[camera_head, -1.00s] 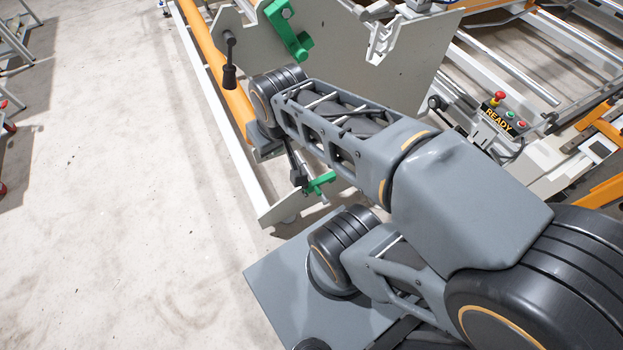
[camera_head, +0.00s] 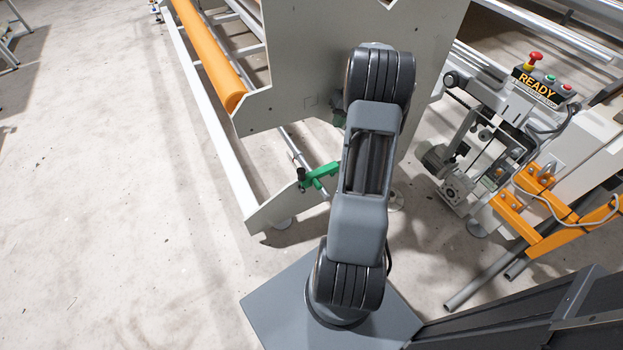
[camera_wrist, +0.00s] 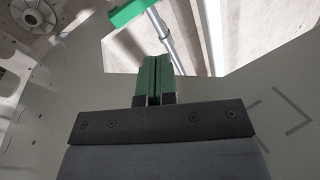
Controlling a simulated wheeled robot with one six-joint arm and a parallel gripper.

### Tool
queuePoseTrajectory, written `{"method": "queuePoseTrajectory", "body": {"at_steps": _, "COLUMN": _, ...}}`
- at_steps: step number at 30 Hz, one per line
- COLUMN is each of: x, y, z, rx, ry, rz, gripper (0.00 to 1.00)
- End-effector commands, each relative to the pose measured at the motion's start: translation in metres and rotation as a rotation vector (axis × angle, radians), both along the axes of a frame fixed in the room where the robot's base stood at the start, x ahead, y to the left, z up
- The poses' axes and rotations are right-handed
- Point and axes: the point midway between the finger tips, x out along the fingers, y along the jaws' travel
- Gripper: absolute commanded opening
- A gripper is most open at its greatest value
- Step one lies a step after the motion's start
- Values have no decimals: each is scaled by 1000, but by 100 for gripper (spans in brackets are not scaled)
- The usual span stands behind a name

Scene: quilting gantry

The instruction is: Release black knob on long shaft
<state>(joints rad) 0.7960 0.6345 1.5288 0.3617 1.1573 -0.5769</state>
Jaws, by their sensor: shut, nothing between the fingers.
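My gripper (camera_wrist: 155,62) is shut and empty in the wrist view, its two green fingers together in front of the pale plate. In the head view my arm hides it. A small dark lever (camera_head: 297,170) stands beside a green clamp piece (camera_head: 321,176) at the lower end of the frame; I cannot tell if it is the task's knob. The wrist view shows a green piece (camera_wrist: 130,12) near a grey rod (camera_wrist: 161,36), apart from my fingers. No black knob on a long shaft is clearly visible now.
The large pale end plate (camera_head: 300,75) stands behind my arm. An orange roller (camera_head: 208,50) runs along the left. A READY control box (camera_head: 543,87), machine head (camera_head: 455,165) and orange bracket (camera_head: 535,215) stand at right. The floor at left is open.

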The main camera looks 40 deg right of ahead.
Motion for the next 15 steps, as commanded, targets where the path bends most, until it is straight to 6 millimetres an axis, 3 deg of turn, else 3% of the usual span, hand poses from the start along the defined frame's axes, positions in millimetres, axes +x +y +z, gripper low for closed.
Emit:
{"method": "queuePoseTrajectory", "body": {"at_steps": 1, "x": -3, "y": -9, "z": -19, "rx": 13, "ry": -1, "rz": -11, "gripper": 0}}
{"method": "queuePoseTrajectory", "body": {"at_steps": 6, "x": -8, "y": -26, "z": -41, "rx": 36, "ry": -7, "rz": -28, "gripper": 0}}
{"method": "queuePoseTrajectory", "body": {"at_steps": 15, "x": -9, "y": -29, "z": -43, "rx": 40, "ry": -9, "rz": -31, "gripper": 0}}
